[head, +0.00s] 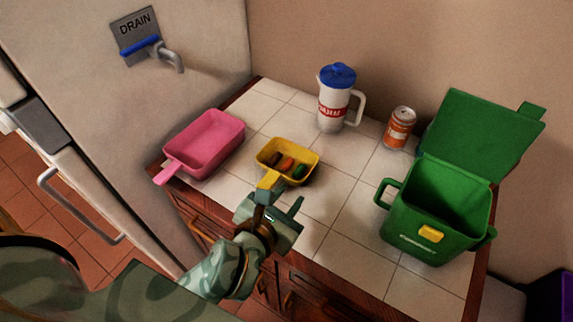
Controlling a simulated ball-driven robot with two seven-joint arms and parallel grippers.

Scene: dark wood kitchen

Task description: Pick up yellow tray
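The yellow tray (268,181) sits on the white tiled counter, its short handle pointing to the front edge. Several small items, brown, orange and green, lie in it. My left gripper (280,201) is at the near end of the handle, with its two fingers apart. The left finger overlaps the handle's end in the picture; I cannot tell whether it touches. Nothing is seen clamped between the fingers. My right gripper is not in view.
A pink tray (209,137) lies to the left. A white pitcher with a blue lid (333,104) and an orange can (399,128) stand behind. A green bin with its lid open (425,215) stands to the right. Tiles between the yellow tray and the bin are clear.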

